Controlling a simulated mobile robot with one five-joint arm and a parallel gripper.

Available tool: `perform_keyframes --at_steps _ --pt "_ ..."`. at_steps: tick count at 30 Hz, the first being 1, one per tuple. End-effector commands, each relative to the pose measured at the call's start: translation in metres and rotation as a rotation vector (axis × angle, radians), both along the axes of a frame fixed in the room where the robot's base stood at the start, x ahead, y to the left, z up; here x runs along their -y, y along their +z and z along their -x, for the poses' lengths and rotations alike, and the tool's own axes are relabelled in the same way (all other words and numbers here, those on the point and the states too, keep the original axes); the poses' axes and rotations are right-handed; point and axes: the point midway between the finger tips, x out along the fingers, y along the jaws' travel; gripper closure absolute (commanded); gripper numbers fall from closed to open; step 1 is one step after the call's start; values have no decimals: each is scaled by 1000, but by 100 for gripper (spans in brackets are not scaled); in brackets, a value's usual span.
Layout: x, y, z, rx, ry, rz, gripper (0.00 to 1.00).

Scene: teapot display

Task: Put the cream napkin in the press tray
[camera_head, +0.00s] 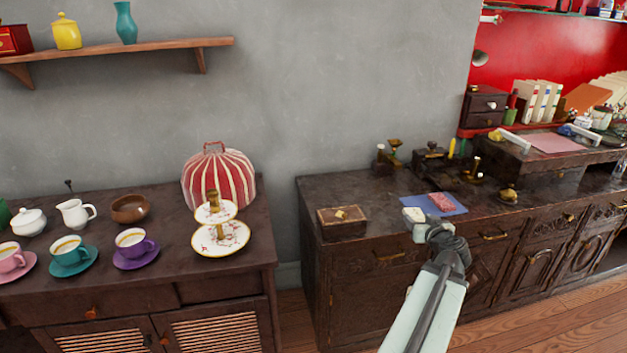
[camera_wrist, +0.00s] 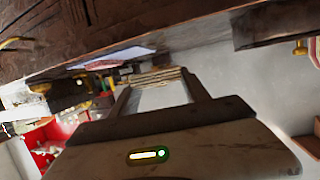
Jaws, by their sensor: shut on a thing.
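My gripper (camera_head: 416,220) is over the front edge of the dark wooden cabinet, by the near left corner of a blue mat. It is shut on a small cream folded thing, which looks like the cream napkin (camera_head: 413,214). In the wrist view, this layered, tan-cream thing (camera_wrist: 158,76) shows between the fingertips (camera_wrist: 160,92). A red-and-white patterned folded cloth (camera_head: 441,201) lies on the blue mat (camera_head: 458,209). A wooden box with a brass fitting (camera_head: 341,221) stands to the left on the cabinet top. I cannot tell which thing is the press tray.
Brass-and-dark devices (camera_head: 432,158) stand at the cabinet's back. A small brass object (camera_head: 508,195) is right of the mat. A left sideboard (camera_head: 60,297) holds cups, a striped cosy (camera_head: 222,180) and a tiered stand (camera_head: 221,240). A gap separates the two pieces of furniture.

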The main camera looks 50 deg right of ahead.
Motion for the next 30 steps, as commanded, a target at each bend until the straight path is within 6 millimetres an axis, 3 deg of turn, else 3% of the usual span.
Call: perform_keyframes --at_steps 5,18,21,25,30 --pt "3 48 6 0 -9 0 86" --pt "4 210 8 0 -12 0 86" --pt "4 238 8 0 -12 0 86" --pt "4 253 8 0 -12 0 86" --pt "4 249 8 0 -13 0 86"
